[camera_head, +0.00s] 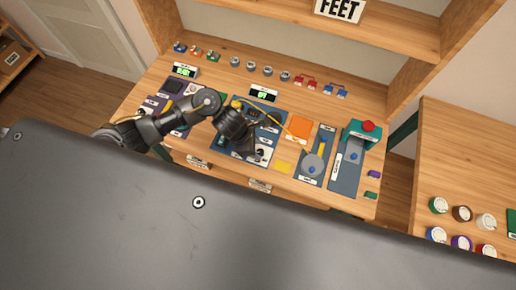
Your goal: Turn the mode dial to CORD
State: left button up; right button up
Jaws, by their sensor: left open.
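A dark blue panel (222,143) lies in the middle of the wooden workbench, with a small green-lit display (263,95) at its back edge. My left arm comes in from the left and reaches over this panel. My left gripper (257,155) points down at the panel's front right part, close to small white labels and dark parts there. It is open and nothing shows between its fingers. The mode dial cannot be made out; the arm and gripper cover much of the panel, and the lettering is too small to read. My right gripper is not in view.
A yellow cable (284,122) runs past the gripper. To the right lie an orange square (299,127), a grey round part (313,165) and a teal box with a red button (368,126). Grey knobs (252,67) line the back. Cups (462,213) stand on a right-hand table.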

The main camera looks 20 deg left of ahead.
aim_at(260, 153)
pick_arm(q)
jog(key=shift+x, duration=1.3)
jog(key=shift+c, duration=0.5)
